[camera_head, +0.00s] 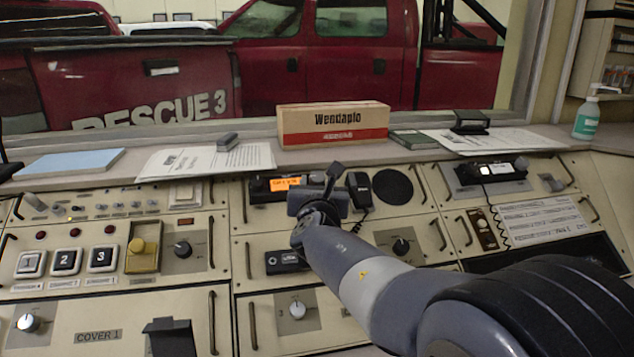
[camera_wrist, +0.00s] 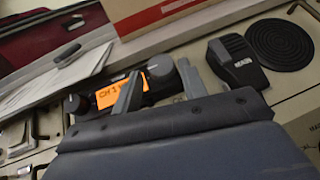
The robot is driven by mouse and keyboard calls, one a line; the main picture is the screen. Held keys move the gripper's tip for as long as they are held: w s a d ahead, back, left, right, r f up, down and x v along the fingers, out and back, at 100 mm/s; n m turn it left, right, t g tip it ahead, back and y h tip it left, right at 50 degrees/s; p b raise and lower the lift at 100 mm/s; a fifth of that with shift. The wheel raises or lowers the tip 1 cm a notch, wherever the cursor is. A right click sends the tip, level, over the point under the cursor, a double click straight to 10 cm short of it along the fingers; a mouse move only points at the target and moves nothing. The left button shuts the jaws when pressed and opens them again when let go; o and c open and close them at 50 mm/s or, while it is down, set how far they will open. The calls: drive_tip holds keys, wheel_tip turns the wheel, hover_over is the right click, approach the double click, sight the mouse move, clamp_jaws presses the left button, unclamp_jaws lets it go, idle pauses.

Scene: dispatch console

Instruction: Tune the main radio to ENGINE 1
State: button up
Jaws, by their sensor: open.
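The main radio (camera_head: 264,190) is a dark unit in the upper middle of the console with a lit orange display (camera_head: 285,184). In the wrist view the display (camera_wrist: 108,93) begins with "CH 1"; the rest is partly covered by a finger and unreadable. My gripper (camera_head: 322,184) is at the radio's right end. In the wrist view my gripper (camera_wrist: 159,70) is open, its fingers on either side of the right knob. I cannot tell whether they touch it.
A black hand microphone (camera_wrist: 234,60) and a round speaker grille (camera_wrist: 280,45) are right of the radio. A Wendaplo box (camera_head: 333,123) stands on the ledge behind. Metal handles (camera_head: 246,210) stick out from the panels. A second radio unit (camera_head: 492,170) is at right.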

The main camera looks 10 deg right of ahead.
sight(317, 178)
drive_tip(key=shift+w+d, duration=0.2)
drive_tip(key=shift+w, duration=0.85)
drive_tip(key=shift+c, duration=0.4)
drive_tip(key=c, duration=0.6)
